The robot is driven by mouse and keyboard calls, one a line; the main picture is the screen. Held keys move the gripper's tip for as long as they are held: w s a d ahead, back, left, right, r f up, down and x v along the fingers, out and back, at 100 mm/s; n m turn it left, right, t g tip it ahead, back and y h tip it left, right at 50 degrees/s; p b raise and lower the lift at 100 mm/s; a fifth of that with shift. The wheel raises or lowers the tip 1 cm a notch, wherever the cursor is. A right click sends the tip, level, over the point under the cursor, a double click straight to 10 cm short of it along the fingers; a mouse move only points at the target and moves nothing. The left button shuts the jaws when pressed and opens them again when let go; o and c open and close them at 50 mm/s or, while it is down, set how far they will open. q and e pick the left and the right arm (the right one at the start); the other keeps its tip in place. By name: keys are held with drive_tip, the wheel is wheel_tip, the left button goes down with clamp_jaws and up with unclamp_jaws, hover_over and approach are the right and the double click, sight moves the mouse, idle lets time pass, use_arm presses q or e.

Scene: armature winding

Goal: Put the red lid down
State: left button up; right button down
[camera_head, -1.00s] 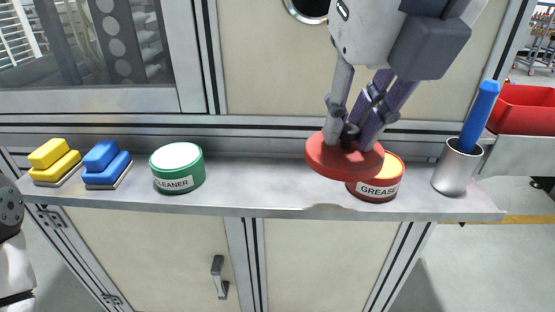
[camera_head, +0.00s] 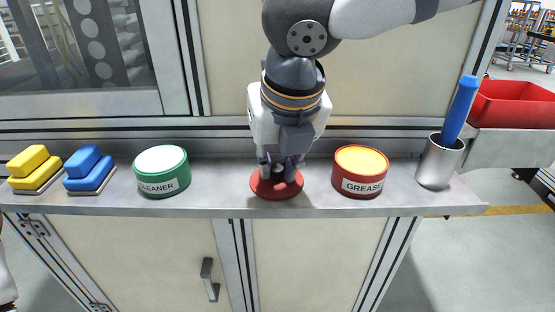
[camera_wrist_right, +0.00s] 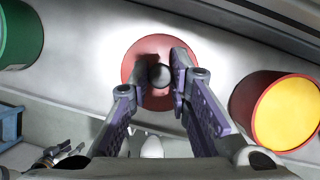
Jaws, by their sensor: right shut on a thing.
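The red lid (camera_head: 277,188) is a flat disc at the shelf, between the green cleaner tin and the grease tin. It looks to lie flat on the shelf or just over it. My right gripper (camera_head: 280,172) points down onto it and is shut on its dark round knob. In the right wrist view the lid (camera_wrist_right: 135,62) shows under the fingers, with the knob (camera_wrist_right: 160,75) between the fingertips. The red grease tin (camera_head: 360,186) stands open to the right, its orange-yellow content showing. It also appears in the right wrist view (camera_wrist_right: 245,105). My left gripper is not in view.
The green cleaner tin (camera_head: 163,171) stands left on the metal shelf (camera_head: 225,195). Blue (camera_head: 88,168) and yellow (camera_head: 34,168) blocks sit farther left. A metal cup (camera_head: 437,167) with a blue-handled tool (camera_head: 461,108) stands right. A red bin (camera_head: 515,104) is beyond.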

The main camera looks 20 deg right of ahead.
drive_tip(key=c, duration=1.5)
unclamp_jaws()
drive_tip(key=v, duration=1.2)
drive_tip(key=shift+r, duration=0.15)
